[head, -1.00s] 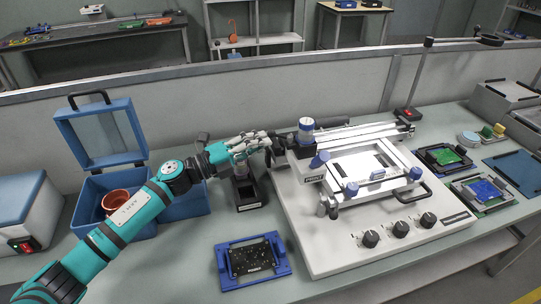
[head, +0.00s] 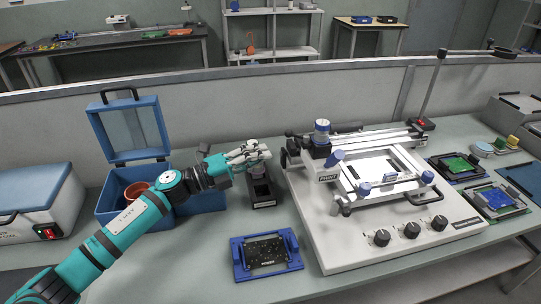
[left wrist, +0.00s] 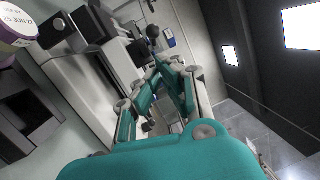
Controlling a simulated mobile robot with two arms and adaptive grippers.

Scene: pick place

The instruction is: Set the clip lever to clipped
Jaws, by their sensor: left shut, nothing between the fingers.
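The white stencil-printer machine (head: 375,223) stands right of centre in the head view. It has a frame on top (head: 385,168), blue knobs and a black bracket (head: 292,152) at its left rear corner. I cannot tell for certain which part is the clip lever. My left gripper (head: 267,153) is shut and empty, a little left of that bracket and apart from it, above a black holder (head: 263,200). In the left wrist view its fingers (left wrist: 172,85) are together, with machine parts (left wrist: 88,85) beyond them. My right gripper is out of view.
A blue open-lidded box (head: 205,198) with a reddish-brown pot stands behind my left forearm. A blue fixture (head: 240,268) lies on the front of the table. A labelled jar (left wrist: 15,28) shows in the left wrist view. Green and blue boards (head: 497,198) lie right of the machine.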

